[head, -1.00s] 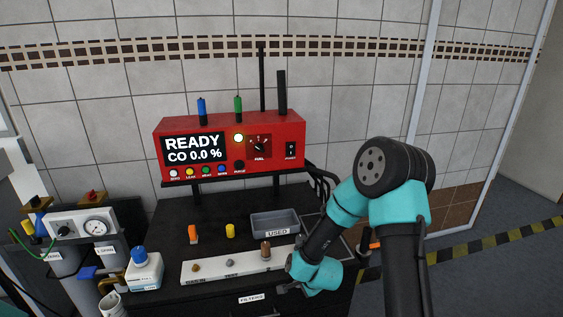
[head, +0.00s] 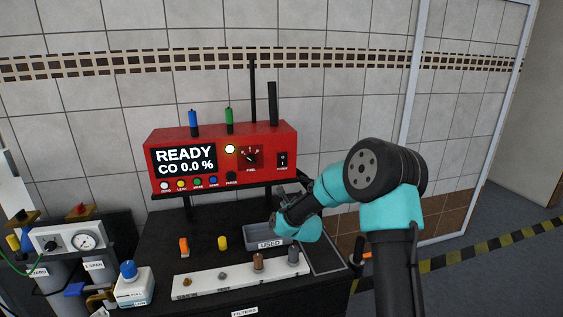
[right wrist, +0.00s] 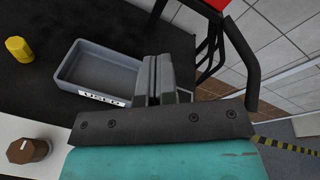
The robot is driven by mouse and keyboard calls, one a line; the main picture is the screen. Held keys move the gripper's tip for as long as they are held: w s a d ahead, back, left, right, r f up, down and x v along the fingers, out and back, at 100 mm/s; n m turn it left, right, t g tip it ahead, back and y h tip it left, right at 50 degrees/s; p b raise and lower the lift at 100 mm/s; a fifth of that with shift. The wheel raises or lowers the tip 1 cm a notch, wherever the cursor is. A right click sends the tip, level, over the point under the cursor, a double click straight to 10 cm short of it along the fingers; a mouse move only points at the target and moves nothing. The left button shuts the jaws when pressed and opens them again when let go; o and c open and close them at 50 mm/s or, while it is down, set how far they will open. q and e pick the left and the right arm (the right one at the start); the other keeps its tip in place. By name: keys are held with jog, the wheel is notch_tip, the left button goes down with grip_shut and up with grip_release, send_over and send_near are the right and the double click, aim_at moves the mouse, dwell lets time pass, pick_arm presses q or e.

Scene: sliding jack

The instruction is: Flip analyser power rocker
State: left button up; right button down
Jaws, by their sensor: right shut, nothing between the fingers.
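The red analyser (head: 265,138) stands on a rack at the back of the bench. Its display (head: 184,160) is lit and reads READY, CO 0.0 %. The black power rocker (head: 283,159) is on the right of its front, with white marks; its tilt is too small to tell. My right gripper (head: 279,192) is shut and empty, below the rocker and apart from it, near the grey USED tray. In the right wrist view its fingers (right wrist: 158,64) are together beside the tray, and only a red corner of the analyser (right wrist: 217,4) shows. My left gripper is out of view.
The USED tray (head: 254,236) lies under my right gripper. A white strip (head: 220,275) with several filters lies in front. Orange (head: 184,246) and yellow (head: 222,243) pieces stand at left. Black tubing (right wrist: 240,55) hangs at the analyser's right end.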

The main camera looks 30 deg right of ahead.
aim_at(282, 157)
jog(key=w+d+r+m+t+h, duration=0.1)
jog(key=w+d+r+m+t, duration=0.1)
jog(key=r+m, duration=0.5)
jog(key=shift+d+r+m+t+h, duration=0.4)
jog(key=shift+d+r+t, duration=0.2)
jog(key=shift+d+r, duration=0.45)
jog(key=shift+w+d+f, duration=0.1)
jog(key=shift+d+f, duration=0.05)
jog(key=x, duration=1.3)
jog(key=shift+w+d, duration=0.1)
jog(key=shift+w, duration=0.3)
jog(key=shift+w, duration=0.1)
